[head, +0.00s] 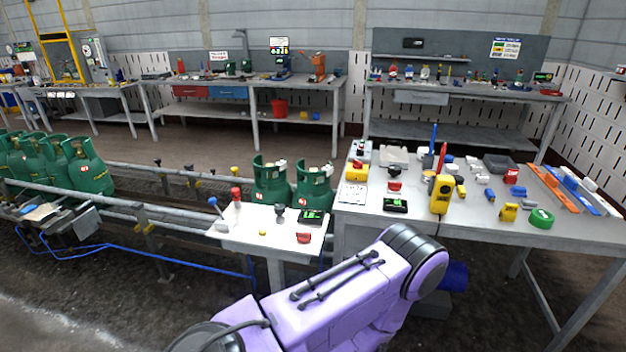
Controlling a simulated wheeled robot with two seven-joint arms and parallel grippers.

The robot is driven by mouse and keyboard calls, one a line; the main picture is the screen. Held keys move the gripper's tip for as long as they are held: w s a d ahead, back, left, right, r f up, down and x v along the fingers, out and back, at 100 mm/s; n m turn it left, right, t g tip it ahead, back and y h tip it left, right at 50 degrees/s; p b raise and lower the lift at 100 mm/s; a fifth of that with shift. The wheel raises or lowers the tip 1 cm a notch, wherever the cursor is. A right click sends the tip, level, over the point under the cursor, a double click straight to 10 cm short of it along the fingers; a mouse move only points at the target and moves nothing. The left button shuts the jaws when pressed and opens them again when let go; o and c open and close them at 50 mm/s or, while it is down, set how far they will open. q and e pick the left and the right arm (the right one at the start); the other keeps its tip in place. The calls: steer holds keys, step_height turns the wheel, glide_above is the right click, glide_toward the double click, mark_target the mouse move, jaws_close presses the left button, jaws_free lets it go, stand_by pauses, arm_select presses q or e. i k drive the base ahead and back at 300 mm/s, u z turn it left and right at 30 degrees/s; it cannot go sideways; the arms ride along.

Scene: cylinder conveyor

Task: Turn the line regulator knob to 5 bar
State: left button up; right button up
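I cannot pick out the line regulator knob or a bar scale for certain; the fittings are too small to read. A small white side table (245,243) holds a dark knob-like fitting (279,210), a blue-topped lever (213,202), a red-topped fitting (236,195) and a black display with green marks (312,217). A grey panel with what looks like a round dial (87,50) stands at the far left back. A purple arm of mine crosses the lower middle, in front of the side table. Neither gripper shows.
Green gas cylinders (88,170) stand on the railed conveyor at left, and two more (271,182) behind the side table. The right workbench (470,225) is crowded with a yellow device (441,194), green tape (541,218) and small parts. Dark floor lies open at lower left.

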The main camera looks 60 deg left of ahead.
mark_target(279, 209)
steer(key=k, duration=0.85)
steer(key=u, duration=1.15)
steer(key=i, duration=0.35)
steer(key=z, duration=0.05)
